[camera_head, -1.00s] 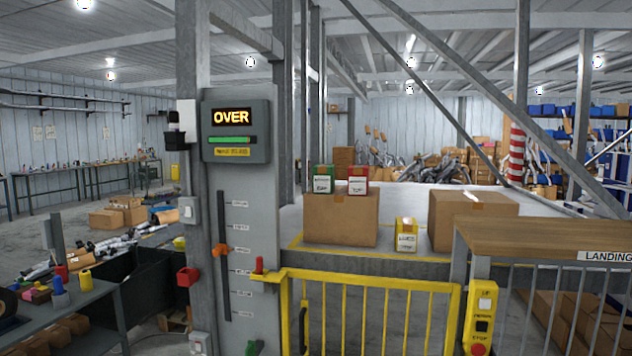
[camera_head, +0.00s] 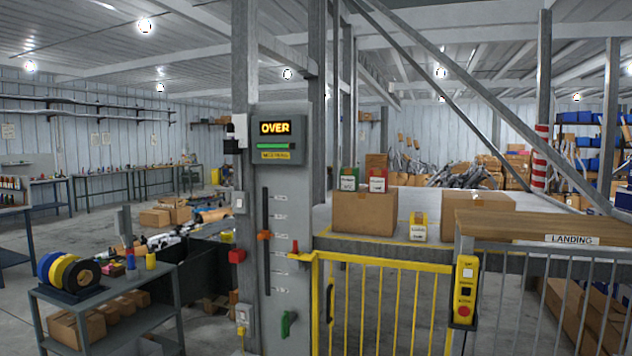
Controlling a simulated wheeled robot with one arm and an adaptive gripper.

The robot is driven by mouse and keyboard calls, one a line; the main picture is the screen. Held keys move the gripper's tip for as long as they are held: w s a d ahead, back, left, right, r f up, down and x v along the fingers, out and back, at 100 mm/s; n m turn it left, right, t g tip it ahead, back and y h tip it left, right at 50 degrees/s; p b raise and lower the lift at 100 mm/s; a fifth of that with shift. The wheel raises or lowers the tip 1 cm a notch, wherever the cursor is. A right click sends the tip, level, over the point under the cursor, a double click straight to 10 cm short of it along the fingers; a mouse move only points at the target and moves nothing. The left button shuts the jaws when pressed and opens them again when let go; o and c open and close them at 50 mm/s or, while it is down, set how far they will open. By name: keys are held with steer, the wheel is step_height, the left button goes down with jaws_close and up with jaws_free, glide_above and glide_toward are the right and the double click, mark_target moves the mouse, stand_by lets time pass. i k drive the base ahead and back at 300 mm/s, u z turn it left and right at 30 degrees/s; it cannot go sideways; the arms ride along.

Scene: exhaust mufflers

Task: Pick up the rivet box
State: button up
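Three small labelled boxes are on the raised platform (camera_head: 333,238) behind the yellow gate. A green-topped box (camera_head: 349,181) and a red-topped box (camera_head: 378,181) stand side by side on a large cardboard box (camera_head: 364,214). A yellow-topped box (camera_head: 419,228) stands to the right, directly on the platform near its front edge. Their labels are too small to read, so I cannot tell which is the rivet box. My gripper is not in view.
The yellow gate (camera_head: 384,262) stands before the platform. A lift post with an "OVER" display (camera_head: 276,129) stands left of it. A wooden-topped landing rail (camera_head: 516,222) is at right. A shelf cart with tape rolls (camera_head: 66,272) is at left. Open floor lies beyond.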

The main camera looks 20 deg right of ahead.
mark_target(350, 175)
steer(key=u, duration=0.7)
steer(key=i, duration=1.05)
steer(key=u, duration=0.5)
steer(key=i, duration=1.2)
steer(key=z, duration=0.5)
